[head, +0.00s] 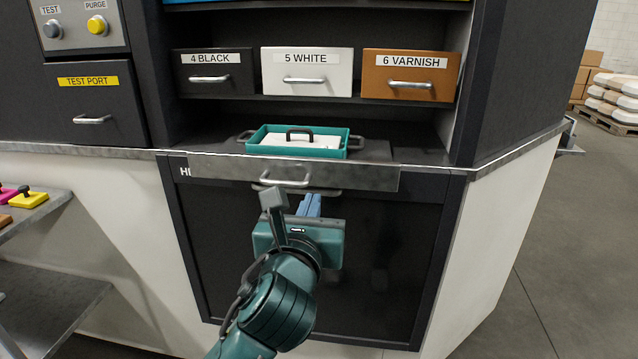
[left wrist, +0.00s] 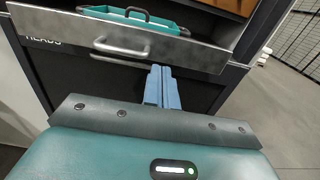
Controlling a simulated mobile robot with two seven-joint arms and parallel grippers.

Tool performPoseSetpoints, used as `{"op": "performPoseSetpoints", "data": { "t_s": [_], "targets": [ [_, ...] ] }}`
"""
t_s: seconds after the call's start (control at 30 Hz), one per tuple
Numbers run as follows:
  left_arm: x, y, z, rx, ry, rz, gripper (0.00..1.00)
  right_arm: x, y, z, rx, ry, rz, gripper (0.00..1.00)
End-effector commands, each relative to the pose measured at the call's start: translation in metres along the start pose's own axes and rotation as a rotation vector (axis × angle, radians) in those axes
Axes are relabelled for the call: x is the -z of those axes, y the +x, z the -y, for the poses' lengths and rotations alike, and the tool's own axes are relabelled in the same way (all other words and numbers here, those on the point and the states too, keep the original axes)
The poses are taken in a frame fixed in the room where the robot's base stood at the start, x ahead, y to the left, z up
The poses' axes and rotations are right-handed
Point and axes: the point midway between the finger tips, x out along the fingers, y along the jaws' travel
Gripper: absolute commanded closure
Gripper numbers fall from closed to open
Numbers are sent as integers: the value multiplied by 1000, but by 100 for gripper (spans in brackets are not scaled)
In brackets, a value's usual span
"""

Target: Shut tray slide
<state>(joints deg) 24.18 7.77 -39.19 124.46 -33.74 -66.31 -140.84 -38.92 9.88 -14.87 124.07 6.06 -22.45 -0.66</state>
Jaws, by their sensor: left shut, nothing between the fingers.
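The tray slide (head: 350,178) is a flat grey metal front with a bar handle (head: 285,181), below the shelf of the dark cabinet. A teal tray (head: 345,150) with black handles and a pale content sits on it. In the left wrist view the slide's front (left wrist: 60,25) and its handle (left wrist: 122,50) cross the top. My left gripper (head: 310,203) has blue fingers, is shut and empty, and is just below the slide's front near the handle. Its fingers also show in the left wrist view (left wrist: 161,85). Whether they touch the slide I cannot tell. My right gripper is not in view.
Drawers labelled 4 BLACK (head: 212,75), 5 WHITE (head: 306,71) and 6 VARNISH (head: 411,75) sit above. A TEST PORT drawer (head: 97,105) is at left. A dark panel (head: 390,260) lies below the slide. A side shelf (head: 45,215) stands at the left; the floor (head: 560,250) at right is clear.

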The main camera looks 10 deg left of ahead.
Motion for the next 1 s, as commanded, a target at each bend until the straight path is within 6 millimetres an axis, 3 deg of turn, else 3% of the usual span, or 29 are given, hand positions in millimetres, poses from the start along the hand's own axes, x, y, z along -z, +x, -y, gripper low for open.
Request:
{"op": "performPoseSetpoints", "data": {
  "t_s": [0.2, 0.4, 1.0],
  "targets": [
    [0, 46, 0, 0, -3, -2, 100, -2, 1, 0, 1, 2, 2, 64],
    [0, 71, 0, 1, -2, -2, 100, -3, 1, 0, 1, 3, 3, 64],
    [-2, 87, 1, 1, 0, 0, 100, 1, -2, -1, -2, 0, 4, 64]
  ]
}}
